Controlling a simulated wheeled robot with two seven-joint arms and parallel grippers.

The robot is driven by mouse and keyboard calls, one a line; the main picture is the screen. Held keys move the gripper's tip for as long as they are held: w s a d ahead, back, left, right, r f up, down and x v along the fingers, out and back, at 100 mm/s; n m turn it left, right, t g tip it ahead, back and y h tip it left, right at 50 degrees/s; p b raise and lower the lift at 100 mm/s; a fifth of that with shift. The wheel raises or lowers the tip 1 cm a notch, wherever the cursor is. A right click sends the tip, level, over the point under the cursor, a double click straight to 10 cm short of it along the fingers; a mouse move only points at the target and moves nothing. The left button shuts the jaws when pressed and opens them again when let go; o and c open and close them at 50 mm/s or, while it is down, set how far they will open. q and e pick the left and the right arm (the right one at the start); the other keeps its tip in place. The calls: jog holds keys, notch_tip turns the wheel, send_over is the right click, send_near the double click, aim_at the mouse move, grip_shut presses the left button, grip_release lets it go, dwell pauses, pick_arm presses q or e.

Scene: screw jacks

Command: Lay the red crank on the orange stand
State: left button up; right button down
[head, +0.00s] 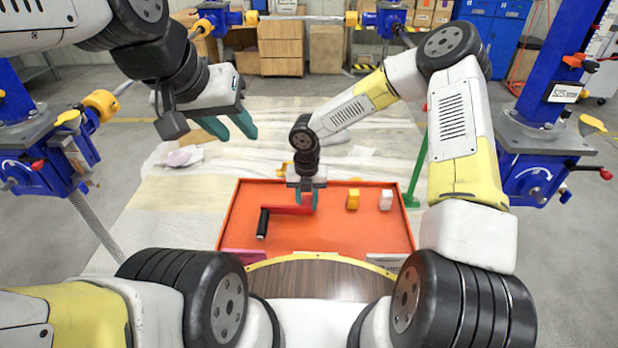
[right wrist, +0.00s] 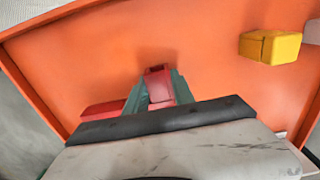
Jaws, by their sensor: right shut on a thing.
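The red crank (head: 287,210) has a red arm and a black handle (head: 263,223) at its left end. My right gripper (head: 306,203) is shut on the crank's right end, over the orange stand (head: 335,237), a flat top with a raised rim. In the right wrist view the crank's red end (right wrist: 158,84) sits between the teal fingers, and another red part (right wrist: 103,110) shows at their left. I cannot tell whether the crank touches the surface. My left gripper (head: 231,126) is open and empty, in the air at upper left.
A yellow block (head: 353,199) and a white block (head: 386,200) stand on the orange top, right of my right gripper. A green post (head: 416,165) rises beyond the right rim. Blue screw jacks (head: 542,150) stand at both sides. The orange top's front middle is clear.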

jog(key=shift+s+d+f, duration=0.15)
jog(key=shift+f, duration=0.9)
dwell(0.5)
jog(key=c, duration=1)
grip_release()
notch_tip(320, 180, up, 8)
jog(key=shift+f, duration=0.1)
jog(key=shift+r, duration=0.75)
jog(key=s+d+r+m+t+h, duration=0.1)
jog(key=s+d+r+m, duration=0.2)
jog(key=d+r+m, duration=0.5)
jog(key=s+d+r+m+t+h, duration=0.1)
jog(key=s+d+r+m, duration=0.3)
jog(key=d+r+m, duration=0.5)
jog(key=s+r+m+t+y, duration=0.4)
jog(key=s+r+m, duration=0.9)
jog(key=m, duration=0.5)
jog(key=shift+d+r, duration=0.2)
jog(key=shift+d, duration=0.05)
